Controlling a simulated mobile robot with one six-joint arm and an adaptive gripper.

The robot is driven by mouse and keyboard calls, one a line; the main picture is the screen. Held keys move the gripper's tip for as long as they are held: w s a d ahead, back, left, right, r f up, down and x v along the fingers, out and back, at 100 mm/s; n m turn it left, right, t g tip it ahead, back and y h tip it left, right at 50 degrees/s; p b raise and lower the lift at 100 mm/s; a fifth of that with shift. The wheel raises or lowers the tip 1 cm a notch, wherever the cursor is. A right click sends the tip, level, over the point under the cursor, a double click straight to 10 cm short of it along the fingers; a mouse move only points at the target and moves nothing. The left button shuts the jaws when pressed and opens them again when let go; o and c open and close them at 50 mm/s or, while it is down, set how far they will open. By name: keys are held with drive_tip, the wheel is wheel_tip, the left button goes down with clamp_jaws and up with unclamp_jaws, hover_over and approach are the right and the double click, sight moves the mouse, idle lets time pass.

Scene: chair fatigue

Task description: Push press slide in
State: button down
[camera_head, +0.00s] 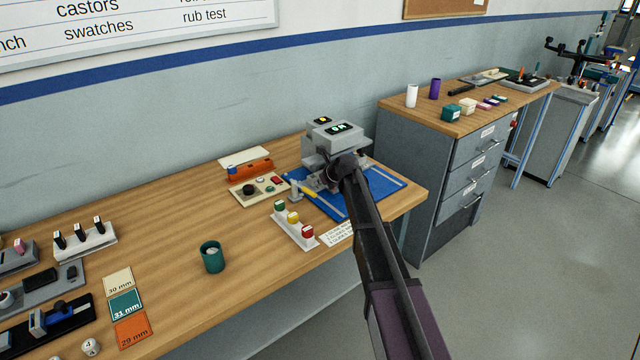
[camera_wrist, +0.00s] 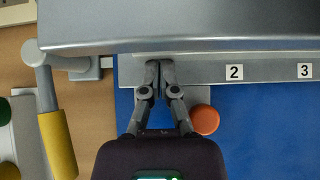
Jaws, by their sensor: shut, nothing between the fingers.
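The press (camera_head: 335,140) is a grey machine with a lit green display, standing on a blue base (camera_head: 378,188) on the wooden bench. In the wrist view its grey housing (camera_wrist: 190,22) spans the top, with a grey strip (camera_wrist: 270,70) below it bearing the labels 2 and 3. My gripper (camera_wrist: 160,66) is shut and empty, its fingertips over the left end of this strip, close to the housing edge. Whether they touch is unclear. An orange round knob (camera_wrist: 205,119) lies just right of the fingers. In the head view my arm hides the fingertips and much of the press front.
A lever with a yellow grip (camera_wrist: 58,145) stands left of my gripper. A white block with green, yellow and red buttons (camera_head: 296,228) sits at the bench front. A control box (camera_head: 260,190) and a green cup (camera_head: 212,257) stand further left. A grey drawer cabinet (camera_head: 440,165) is at right.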

drive_tip(key=s+d, duration=0.2)
drive_tip(key=s, duration=0.1)
drive_tip(key=shift+s+d, duration=0.25)
drive_tip(key=p+v, duration=0.6)
drive_tip(key=v, duration=0.2)
drive_tip(key=shift+a+r, duration=0.1)
drive_tip(key=shift+r, duration=0.1)
drive_tip(key=shift+p+v, duration=0.55)
drive_tip(key=shift+v, duration=0.25)
drive_tip(key=shift+s+f, duration=0.1)
drive_tip(key=s+d+n+g+h+p, duration=0.2)
drive_tip(key=s+d+n+g, duration=0.1)
drive_tip(key=s+n, duration=1.1)
drive_tip(key=s+d+n+g+h+p, duration=0.3)
drive_tip(key=s+n, duration=1.1)
drive_tip(key=s, duration=0.5)
drive_tip(key=shift+d+f+n+g, duration=0.2)
drive_tip(key=shift+d+n+g, duration=0.3)
drive_tip(key=shift+d, duration=0.5)
